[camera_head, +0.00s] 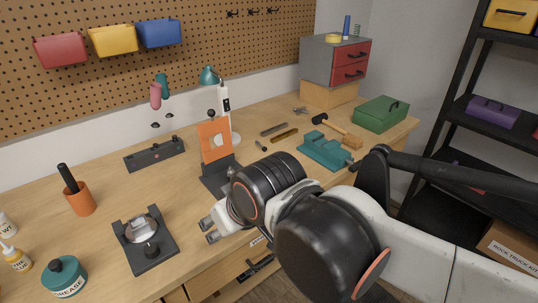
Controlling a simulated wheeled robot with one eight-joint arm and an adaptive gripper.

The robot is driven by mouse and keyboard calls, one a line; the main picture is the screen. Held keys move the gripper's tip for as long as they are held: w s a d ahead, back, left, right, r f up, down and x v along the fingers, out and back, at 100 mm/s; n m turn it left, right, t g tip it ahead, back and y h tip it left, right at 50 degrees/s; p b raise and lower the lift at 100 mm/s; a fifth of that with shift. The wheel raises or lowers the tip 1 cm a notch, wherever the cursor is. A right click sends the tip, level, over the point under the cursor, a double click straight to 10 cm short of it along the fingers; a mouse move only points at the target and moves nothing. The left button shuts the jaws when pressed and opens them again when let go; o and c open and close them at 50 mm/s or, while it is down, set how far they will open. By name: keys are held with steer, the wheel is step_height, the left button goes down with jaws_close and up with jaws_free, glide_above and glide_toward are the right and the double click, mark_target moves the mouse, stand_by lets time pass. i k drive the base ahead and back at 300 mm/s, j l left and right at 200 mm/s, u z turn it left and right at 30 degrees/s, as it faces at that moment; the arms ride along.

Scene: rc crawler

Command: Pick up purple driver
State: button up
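I cannot clearly make out a purple driver. A pink handle (155,95) and a teal handle (162,82) stand out from the wall at the back left, above the bench. The pink one may be a driver, but its tip is not clear. My gripper (209,230) is over the bench's front edge, its two fingers apart with nothing seen between them. It is well in front of and below those handles. My dark arm joints hide part of the bench to its right.
On the wooden bench (110,183) stand an orange stand (215,139), a dark fixture (148,255), an orange cup (79,200), a grease jar (65,275), a teal vise (325,150) and a green box (381,113). A black shelf at right holds a purple case (492,111).

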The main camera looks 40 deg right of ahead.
mark_target(264, 149)
steer(key=i+l+z, duration=0.15)
steer(key=l, duration=0.25)
steer(key=l+z, duration=0.1)
steer(key=l, duration=0.3)
steer(key=i+l+z, duration=0.15)
steer(key=l, duration=0.2)
steer(key=i+l+z, duration=0.15)
steer(key=l, duration=0.2)
